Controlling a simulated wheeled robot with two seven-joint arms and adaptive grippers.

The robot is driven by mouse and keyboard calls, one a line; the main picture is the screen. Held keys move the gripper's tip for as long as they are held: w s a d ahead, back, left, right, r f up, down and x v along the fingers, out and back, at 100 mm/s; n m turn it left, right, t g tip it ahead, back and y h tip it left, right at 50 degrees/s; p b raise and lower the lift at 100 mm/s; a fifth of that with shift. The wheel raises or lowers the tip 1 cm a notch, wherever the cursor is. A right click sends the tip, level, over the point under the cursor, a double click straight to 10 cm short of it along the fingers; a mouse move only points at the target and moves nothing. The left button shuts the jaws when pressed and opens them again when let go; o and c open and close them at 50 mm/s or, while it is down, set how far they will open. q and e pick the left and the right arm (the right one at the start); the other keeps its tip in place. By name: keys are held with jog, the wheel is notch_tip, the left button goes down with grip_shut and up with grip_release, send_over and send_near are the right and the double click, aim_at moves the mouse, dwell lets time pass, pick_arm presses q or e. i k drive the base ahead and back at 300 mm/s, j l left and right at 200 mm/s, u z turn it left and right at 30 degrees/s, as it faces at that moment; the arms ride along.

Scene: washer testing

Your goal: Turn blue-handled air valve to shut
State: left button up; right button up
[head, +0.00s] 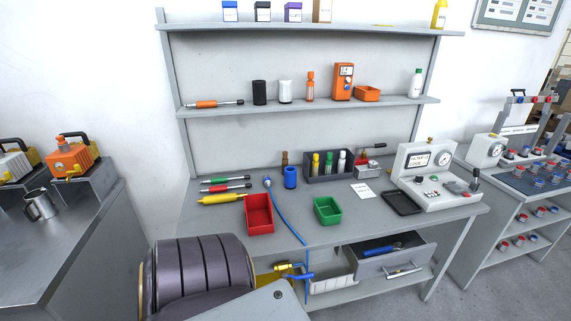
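The air valve sits below the bench top, left of the drawer, in the head view. It has a brass-yellow body (286,266) and a blue handle (299,276) that points to the right, roughly level. A blue hose (289,222) runs over the bench front edge and down past the valve. The handle's exact angle to the pipe is too small to tell. Neither my left nor my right gripper is in view.
The workbench (350,235) holds a red bin (258,212), a green bin (327,211) and a gauge box (432,172). A drawer (392,262) stands open right of the valve. A dark ribbed rounded body covers the lower left, close to the valve.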

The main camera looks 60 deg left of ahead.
aim_at(309, 275)
jog(key=u, duration=1.85)
